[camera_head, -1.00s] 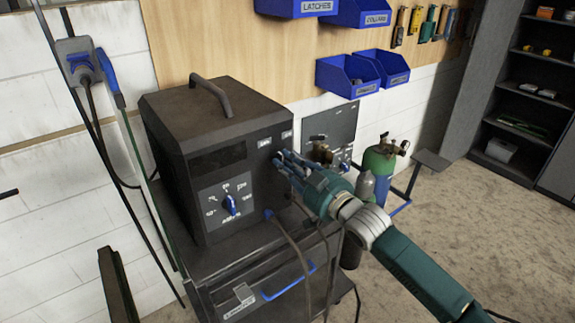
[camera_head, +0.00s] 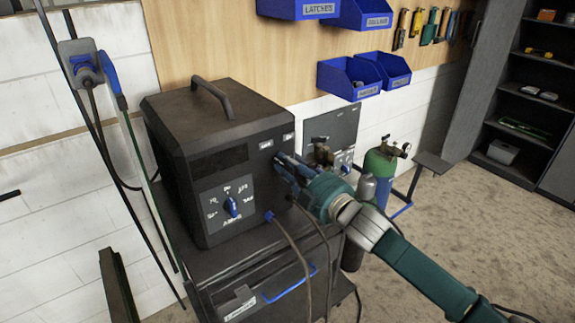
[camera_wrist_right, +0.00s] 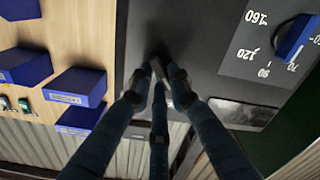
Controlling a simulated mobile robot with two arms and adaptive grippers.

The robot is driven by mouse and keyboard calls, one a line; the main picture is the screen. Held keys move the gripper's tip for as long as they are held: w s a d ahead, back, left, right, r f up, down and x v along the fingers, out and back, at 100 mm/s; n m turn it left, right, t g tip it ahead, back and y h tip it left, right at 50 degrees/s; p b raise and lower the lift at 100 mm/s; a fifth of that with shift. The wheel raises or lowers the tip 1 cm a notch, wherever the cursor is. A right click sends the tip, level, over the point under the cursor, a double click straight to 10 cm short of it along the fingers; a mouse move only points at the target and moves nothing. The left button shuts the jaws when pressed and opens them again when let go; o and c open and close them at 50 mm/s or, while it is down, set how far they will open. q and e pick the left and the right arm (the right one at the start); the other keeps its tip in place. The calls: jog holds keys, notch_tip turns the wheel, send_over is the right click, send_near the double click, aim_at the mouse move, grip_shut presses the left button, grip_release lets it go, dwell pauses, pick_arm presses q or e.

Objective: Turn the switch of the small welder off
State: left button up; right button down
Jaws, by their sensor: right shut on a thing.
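The small welder (camera_head: 175,150) is a dark box with a top handle. It stands on a cart. Its front has a blue dial (camera_head: 231,206) on a grey scale and small labels at the upper right. My right gripper (camera_head: 280,164) is at the upper right of the front, below the labels. In the right wrist view its fingers (camera_wrist_right: 158,82) are drawn together against the dark front panel (camera_wrist_right: 205,45). It is shut on the switch, which the fingers hide. The switch's position cannot be seen. My left gripper is not in view.
The cart (camera_head: 215,268) has a drawer with a blue handle (camera_head: 290,284). Cables hang from the welder's front. A green gas cylinder (camera_head: 380,165) stands to the right. Blue bins (camera_head: 345,78) hang on the wooden wall. The floor at right is clear.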

dwell(0.5)
jog(key=c, duration=1.6)
grip_release()
jog(key=shift+s+d+f, duration=0.1)
jog(key=shift+s+d, duration=0.15)
jog(key=shift+s, duration=0.05)
jog(key=v, duration=1.1)
jog(key=shift+s, duration=0.15)
